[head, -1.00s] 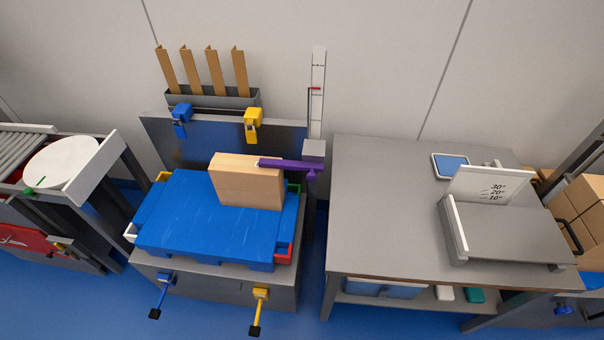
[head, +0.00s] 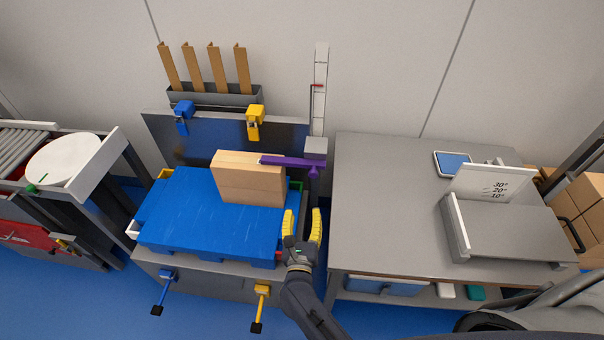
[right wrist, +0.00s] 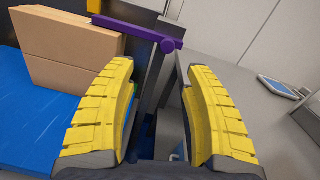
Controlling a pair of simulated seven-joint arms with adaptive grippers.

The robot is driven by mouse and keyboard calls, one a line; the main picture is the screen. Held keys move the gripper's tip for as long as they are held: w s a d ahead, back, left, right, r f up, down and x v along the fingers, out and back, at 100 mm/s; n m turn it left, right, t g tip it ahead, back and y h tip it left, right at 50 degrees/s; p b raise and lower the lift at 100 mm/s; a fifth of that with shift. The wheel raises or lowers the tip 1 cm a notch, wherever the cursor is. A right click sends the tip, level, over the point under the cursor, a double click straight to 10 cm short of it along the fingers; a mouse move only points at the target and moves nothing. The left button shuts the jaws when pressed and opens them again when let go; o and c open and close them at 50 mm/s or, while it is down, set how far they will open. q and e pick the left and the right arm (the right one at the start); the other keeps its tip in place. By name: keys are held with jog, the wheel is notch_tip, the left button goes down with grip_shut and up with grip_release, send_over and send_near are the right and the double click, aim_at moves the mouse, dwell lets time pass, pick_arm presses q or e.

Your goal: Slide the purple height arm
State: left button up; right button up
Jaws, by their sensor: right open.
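The purple height arm (head: 287,161) reaches left from a grey block (head: 316,148) on the white upright scale (head: 320,90). It lies at the top edge of the cardboard box (head: 249,181), and a purple knob (head: 314,173) hangs under its right end. In the right wrist view the purple arm (right wrist: 132,30) and its knob (right wrist: 168,46) show beyond my fingers. My right gripper (head: 302,225) is open and empty, below and in front of the knob, apart from it. Its yellow fingers (right wrist: 158,110) frame the gap beside the blue pallet. My left gripper is out of view.
The box stands on a blue pallet (head: 185,215) on a grey stand. A grey table (head: 380,205) with a tablet (head: 452,164) and an angled plate stands close on the right. Blue and yellow clamps (head: 254,120) sit on the back panel.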

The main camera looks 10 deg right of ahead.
aim_at(313, 175)
jog(key=w+d+m, duration=0.1)
jog(key=w+d, duration=0.1)
jog(key=w, duration=0.3)
jog(key=w+d, duration=0.3)
jog(key=w, duration=0.2)
jog(key=w+d+m, duration=0.1)
jog(key=w+d, duration=0.1)
jog(key=w, duration=0.4)
jog(key=shift+d+f+m+h, duration=0.15)
jog(key=shift+f+m+h, duration=0.15)
jog(key=shift+f+h, duration=0.1)
jog(key=shift+o, duration=0.2)
grip_shut()
jog(key=shift+r, duration=0.1)
